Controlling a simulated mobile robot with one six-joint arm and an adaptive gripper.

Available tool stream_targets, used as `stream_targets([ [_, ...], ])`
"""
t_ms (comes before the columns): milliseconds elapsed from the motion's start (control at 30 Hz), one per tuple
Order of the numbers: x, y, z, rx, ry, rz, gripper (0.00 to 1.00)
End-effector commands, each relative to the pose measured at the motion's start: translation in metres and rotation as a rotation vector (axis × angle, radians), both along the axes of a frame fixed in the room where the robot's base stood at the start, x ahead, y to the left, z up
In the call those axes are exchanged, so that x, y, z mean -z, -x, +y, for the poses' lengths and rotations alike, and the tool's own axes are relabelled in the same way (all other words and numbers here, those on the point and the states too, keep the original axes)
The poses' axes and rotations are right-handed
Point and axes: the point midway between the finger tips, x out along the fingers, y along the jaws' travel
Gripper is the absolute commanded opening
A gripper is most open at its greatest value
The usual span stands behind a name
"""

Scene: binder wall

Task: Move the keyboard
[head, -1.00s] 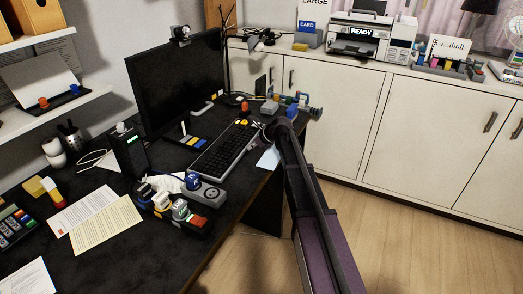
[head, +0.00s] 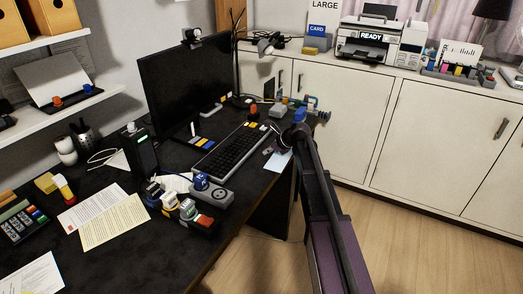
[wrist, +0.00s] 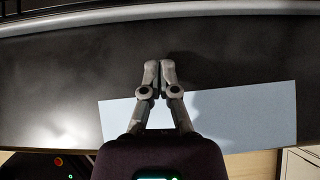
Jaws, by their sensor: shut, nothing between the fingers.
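The keyboard (head: 232,151) is black with a light edge and a few yellow keys at its far end. It lies on the dark desk in front of the monitor. My gripper (head: 281,145) is just right of the keyboard's far end, near the desk's right edge, and appears apart from it. In the wrist view my gripper (wrist: 159,66) has its fingertips together with nothing between them. It is over the dark desktop, partly above a pale sheet (wrist: 245,115). A grey edge crosses the top of that view; I cannot tell whether it is the keyboard.
The monitor (head: 188,82) stands behind the keyboard. A power strip (head: 211,196) with plugs is at its near end. An orange-topped item (head: 254,112) and other small items crowd its far end. White cabinets (head: 425,135) line the back. Floor is free right of the desk.

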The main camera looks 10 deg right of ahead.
Motion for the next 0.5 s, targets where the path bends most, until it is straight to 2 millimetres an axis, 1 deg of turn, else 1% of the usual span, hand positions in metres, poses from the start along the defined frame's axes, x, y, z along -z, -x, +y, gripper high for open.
stream_targets([
  [33,-0.01,0.003,-0.003,0.0,-0.001,-0.001,0.0],
  [500,-0.05,0.027,-0.033,-0.002,0.0,0.001,0.0],
])
